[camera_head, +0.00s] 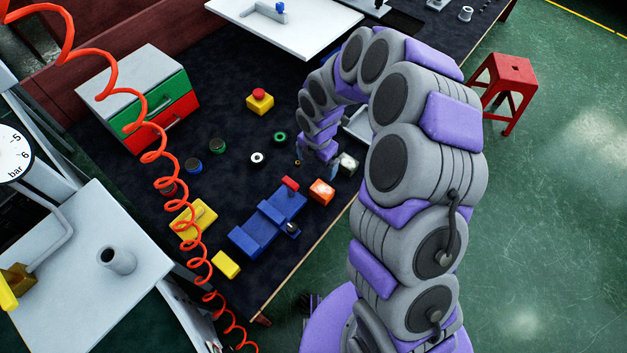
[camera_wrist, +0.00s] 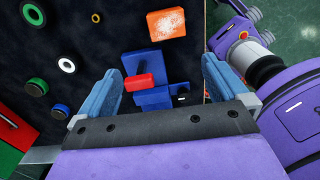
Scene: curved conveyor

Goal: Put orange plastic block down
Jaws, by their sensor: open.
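The orange block (camera_head: 321,191) rests on the dark table near its right edge, with a pale worn patch on it. It also shows in the wrist view (camera_wrist: 166,24), beyond the fingertips and not between them. My gripper (camera_wrist: 158,75) is open and empty, with its two blue fingers apart. In the head view my gripper (camera_head: 318,160) hangs low over the table just behind the orange block, mostly hidden by my arm.
A blue vise-like fixture (camera_head: 268,222) with a red piece (camera_head: 290,184) stands in front of the orange block. A dark block with a whitish face (camera_head: 347,164) sits behind it. Green (camera_head: 280,137) and white (camera_head: 257,158) rings lie left. A red stool (camera_head: 504,88) stands on the floor.

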